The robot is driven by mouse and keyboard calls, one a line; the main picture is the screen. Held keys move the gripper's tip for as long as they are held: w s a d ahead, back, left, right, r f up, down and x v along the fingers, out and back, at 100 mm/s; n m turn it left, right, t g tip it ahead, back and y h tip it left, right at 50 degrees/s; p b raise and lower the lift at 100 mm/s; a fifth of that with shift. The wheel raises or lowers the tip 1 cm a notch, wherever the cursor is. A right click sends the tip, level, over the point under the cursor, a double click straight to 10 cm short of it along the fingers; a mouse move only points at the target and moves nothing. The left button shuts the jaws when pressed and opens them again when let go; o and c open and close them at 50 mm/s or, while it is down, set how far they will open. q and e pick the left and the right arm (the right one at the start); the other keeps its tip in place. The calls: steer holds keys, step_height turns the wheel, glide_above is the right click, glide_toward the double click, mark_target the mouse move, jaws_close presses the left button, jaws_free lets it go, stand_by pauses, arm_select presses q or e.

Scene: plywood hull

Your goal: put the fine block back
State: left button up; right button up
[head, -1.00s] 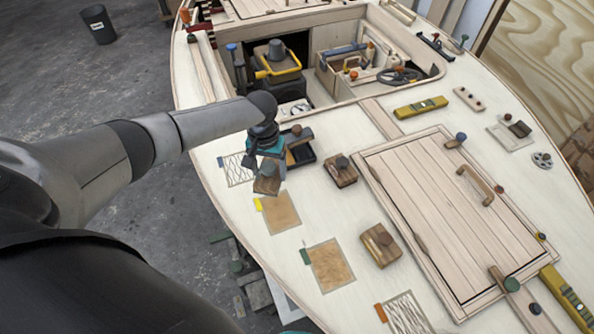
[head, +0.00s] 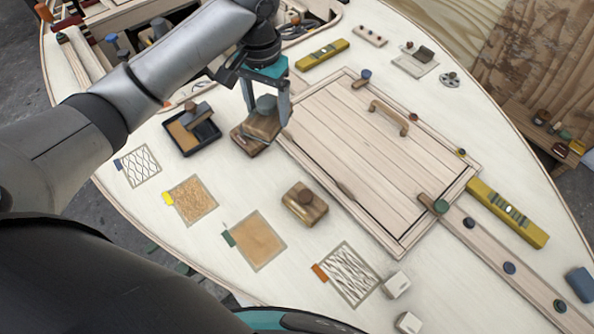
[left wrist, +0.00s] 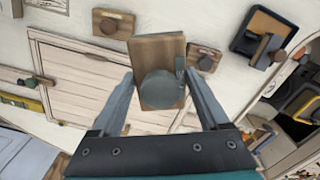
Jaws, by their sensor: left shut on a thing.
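My left gripper (head: 266,104) is shut on a wooden block with a round grey knob (left wrist: 163,88), held above the deck near the hatch. The held block's wooden face (left wrist: 157,50) fills the space between the fingers in the left wrist view. In the head view it overlaps another block (head: 243,143), so the gap between them is unclear. A further brown-knobbed block (head: 305,205) sits on the deck. Marked patches carry blue (head: 118,165), yellow (head: 168,198), green (head: 229,239) and orange (head: 320,272) tags. I cannot tell which block is the fine one. My right gripper is not in view.
A dark tray (head: 184,151) with an item in it stands left of the held block. The hatch (head: 375,150) has a raised handle (head: 389,117). Yellow levels (head: 508,213) and small white blocks (head: 396,285) lie on the deck. The four tagged patches look bare.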

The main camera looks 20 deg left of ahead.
arm_select(q)
steer(key=shift+d+f, duration=0.1)
steer(key=shift+f, duration=0.05)
step_height(320, 180, down, 15)
steer(key=b, duration=0.3)
steer(key=shift+f+b, duration=0.8)
steer(key=shift+f, duration=1.4)
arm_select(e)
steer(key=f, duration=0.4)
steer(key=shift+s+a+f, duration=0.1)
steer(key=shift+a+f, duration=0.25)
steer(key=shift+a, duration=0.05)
arm_select(q)
steer(key=o, duration=1.5)
steer(key=shift+f, duration=0.1)
step_height(320, 180, up, 12)
steer(key=p, duration=0.3)
steer(key=shift+r, duration=0.2)
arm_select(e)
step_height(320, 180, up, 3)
